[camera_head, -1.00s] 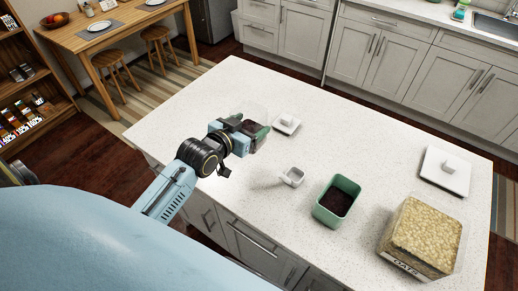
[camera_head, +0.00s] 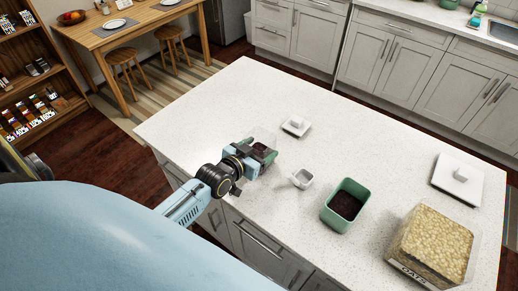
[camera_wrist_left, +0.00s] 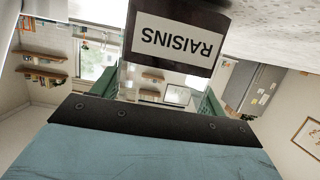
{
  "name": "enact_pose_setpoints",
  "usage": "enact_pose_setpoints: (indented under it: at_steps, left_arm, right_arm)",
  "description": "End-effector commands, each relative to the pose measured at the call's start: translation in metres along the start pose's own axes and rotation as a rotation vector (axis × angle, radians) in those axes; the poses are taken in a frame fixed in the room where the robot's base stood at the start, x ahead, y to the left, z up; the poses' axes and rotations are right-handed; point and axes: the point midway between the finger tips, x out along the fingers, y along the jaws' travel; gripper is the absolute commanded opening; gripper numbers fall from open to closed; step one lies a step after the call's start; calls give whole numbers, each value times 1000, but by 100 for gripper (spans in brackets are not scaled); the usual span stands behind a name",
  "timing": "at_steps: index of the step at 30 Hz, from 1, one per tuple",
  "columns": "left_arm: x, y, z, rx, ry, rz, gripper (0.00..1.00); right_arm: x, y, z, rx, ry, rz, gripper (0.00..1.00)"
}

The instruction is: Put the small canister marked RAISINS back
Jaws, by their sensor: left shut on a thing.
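The small canister marked RAISINS (camera_wrist_left: 178,38) hangs in my left gripper in the left wrist view. It is dark, with a white label whose letters appear upside down in that view. Green fingers stand on both sides of it. In the head view my left gripper (camera_head: 262,152) is over the near left part of the white island counter (camera_head: 225,115), shut on the canister, which is mostly hidden there. I cannot tell whether the canister touches the counter. A small white square lid with a knob (camera_head: 296,126) lies just beyond the gripper. My right gripper is not in view.
A small white scoop-like cup (camera_head: 302,178) lies right of the gripper. A green open container with dark contents (camera_head: 345,204), a clear OATS container (camera_head: 433,245) and a larger white lid (camera_head: 458,178) stand farther right. A wooden shelf (camera_head: 45,75) stands far left. The counter's far left is clear.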

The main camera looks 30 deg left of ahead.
Motion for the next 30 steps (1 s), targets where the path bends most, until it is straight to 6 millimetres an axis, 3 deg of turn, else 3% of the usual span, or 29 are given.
enact_pose_setpoints:
  at_steps: [3, 4, 8, 20, 30]
  left_arm:
    - [1, 0, 3, 1, 3, 0, 39]
    - [1, 0, 3, 0, 0, 0, 77]
    - [1, 0, 3, 0, -1, 0, 94]
    - [-4, 0, 0, 0, -2, 0, 94]
    - [-65, 0, 0, -1, -2, 0, 94]
  right_arm:
    - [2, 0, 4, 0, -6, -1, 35]
    - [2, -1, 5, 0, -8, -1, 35]
    - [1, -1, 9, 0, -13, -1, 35]
    - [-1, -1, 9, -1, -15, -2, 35]
    - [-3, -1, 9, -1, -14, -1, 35]
